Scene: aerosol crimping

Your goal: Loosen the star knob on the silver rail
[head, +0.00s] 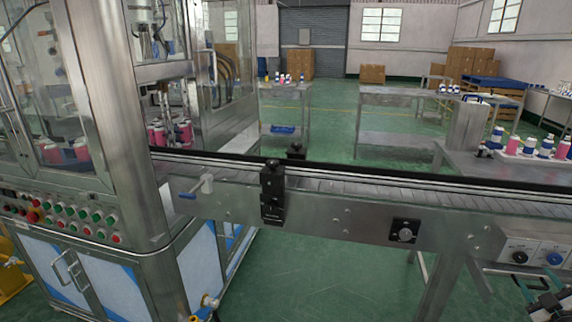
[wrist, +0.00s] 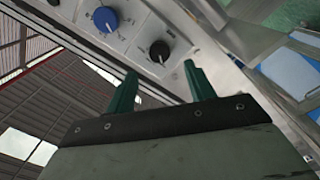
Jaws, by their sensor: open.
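The silver conveyor rail (head: 330,205) runs across the middle of the head view. I cannot tell for sure which is the star knob. My gripper (head: 540,284) is at the lower right, well apart from both. In the wrist view my gripper (wrist: 160,78) is open, with two green fingers apart and nothing between them.
A control panel with a black knob (wrist: 159,52) and a blue knob (wrist: 105,19) is just beyond my fingers. A black clamp block (head: 272,192) stands on the rail. A steel machine (head: 130,130) with coloured buttons fills the left. Bottles (head: 515,146) stand on the right-hand table.

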